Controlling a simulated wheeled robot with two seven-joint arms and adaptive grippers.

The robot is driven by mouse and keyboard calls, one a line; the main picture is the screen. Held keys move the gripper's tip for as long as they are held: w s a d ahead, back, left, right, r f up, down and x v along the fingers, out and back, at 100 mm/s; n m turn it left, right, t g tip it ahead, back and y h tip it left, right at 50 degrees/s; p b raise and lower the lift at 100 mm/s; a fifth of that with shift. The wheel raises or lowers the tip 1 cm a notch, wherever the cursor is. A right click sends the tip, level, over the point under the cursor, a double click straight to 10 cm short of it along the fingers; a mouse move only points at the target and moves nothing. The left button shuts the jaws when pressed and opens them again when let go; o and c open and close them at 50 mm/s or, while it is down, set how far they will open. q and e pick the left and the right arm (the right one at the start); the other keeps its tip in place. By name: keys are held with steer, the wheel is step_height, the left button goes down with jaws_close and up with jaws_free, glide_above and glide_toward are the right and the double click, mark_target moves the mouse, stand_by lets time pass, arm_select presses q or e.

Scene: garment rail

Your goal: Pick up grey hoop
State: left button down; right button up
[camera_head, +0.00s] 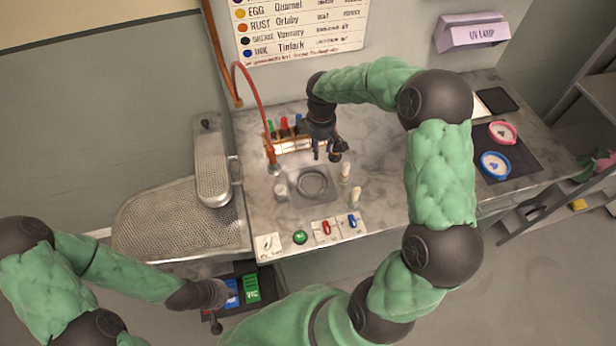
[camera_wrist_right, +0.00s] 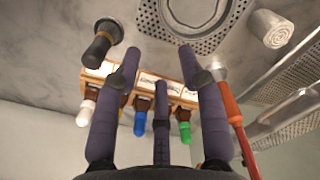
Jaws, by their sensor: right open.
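The grey hoop (camera_head: 300,184) lies flat on a small perforated square plate on the marble counter. In the right wrist view the hoop (camera_wrist_right: 195,33) shows at the top edge, partly cut off. My right gripper (camera_head: 326,155) is above the counter, just behind the hoop in the head view and apart from it. Its fingers (camera_wrist_right: 160,65) are spread and empty in the wrist view. My left gripper (camera_head: 213,303) is low at the front left, far from the hoop; its fingers are too unclear to judge.
A rack of coloured tubes (camera_head: 291,144) and a red hose (camera_head: 256,105) stand behind and left of the hoop. Switches (camera_head: 326,227) line the front edge.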

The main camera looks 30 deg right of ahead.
glide_toward(318, 168)
steer(key=shift+s+a+f+b, duration=0.4)
steer(key=shift+s+f, duration=0.15)
steer(key=shift+s, duration=0.25)
steer(key=shift+a+f+b, duration=0.15)
steer(key=shift+f+b, duration=0.45)
steer(key=shift+f, duration=2.25)
jaws_close()
